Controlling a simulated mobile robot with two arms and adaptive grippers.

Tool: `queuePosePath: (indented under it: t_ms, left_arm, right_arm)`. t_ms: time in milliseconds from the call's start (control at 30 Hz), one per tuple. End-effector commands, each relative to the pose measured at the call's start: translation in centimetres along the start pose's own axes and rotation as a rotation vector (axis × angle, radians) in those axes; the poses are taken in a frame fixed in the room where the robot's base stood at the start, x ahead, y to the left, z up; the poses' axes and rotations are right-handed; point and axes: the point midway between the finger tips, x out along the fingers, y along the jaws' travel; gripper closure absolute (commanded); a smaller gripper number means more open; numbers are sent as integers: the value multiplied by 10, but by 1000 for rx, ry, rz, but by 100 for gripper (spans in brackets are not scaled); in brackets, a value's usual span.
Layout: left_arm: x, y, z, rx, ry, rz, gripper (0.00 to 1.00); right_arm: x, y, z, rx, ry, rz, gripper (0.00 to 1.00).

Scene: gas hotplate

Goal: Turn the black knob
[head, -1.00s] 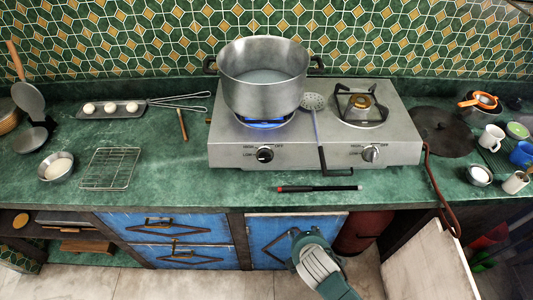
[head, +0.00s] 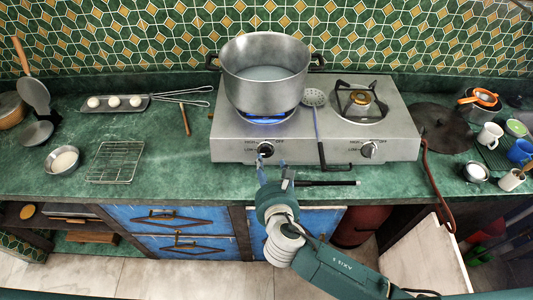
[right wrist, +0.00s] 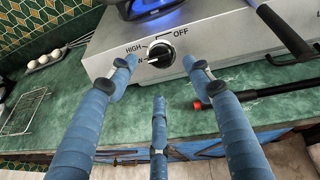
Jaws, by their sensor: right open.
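The black knob (head: 265,149) is on the left of the stove's front face. In the right wrist view the knob (right wrist: 161,54) has a pale pointer toward the lower left, away from the OFF label. My right gripper (head: 271,165) is open and empty just in front of and below the knob. In the right wrist view its blue fingers (right wrist: 158,68) are spread, with the knob seen between the upper two tips; I cannot tell whether any finger touches it. My left gripper is not in view.
A large steel pot (head: 265,75) stands over a lit blue flame (head: 264,120). A silver knob (head: 369,150) is at the stove's right. A skimmer's dark handle (head: 322,155) hangs over the front edge.

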Motion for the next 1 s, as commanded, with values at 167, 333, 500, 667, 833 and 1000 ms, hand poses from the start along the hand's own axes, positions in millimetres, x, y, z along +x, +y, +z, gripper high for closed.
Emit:
queuePosePath:
  t_ms: [167,333,500,667,833,1000]
  left_arm:
    - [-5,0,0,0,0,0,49]
    - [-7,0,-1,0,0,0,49]
    - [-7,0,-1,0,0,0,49]
    - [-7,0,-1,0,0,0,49]
    - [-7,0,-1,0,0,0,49]
    - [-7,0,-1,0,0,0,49]
  right_arm:
    - [36,-1,2,1,1,-3,50]
    - [64,0,1,3,2,-2,50]
    - [80,0,0,4,1,0,50]
    - [83,0,0,5,2,0,50]
    - [83,0,0,5,2,0,50]
    - [83,0,0,5,2,0,81]
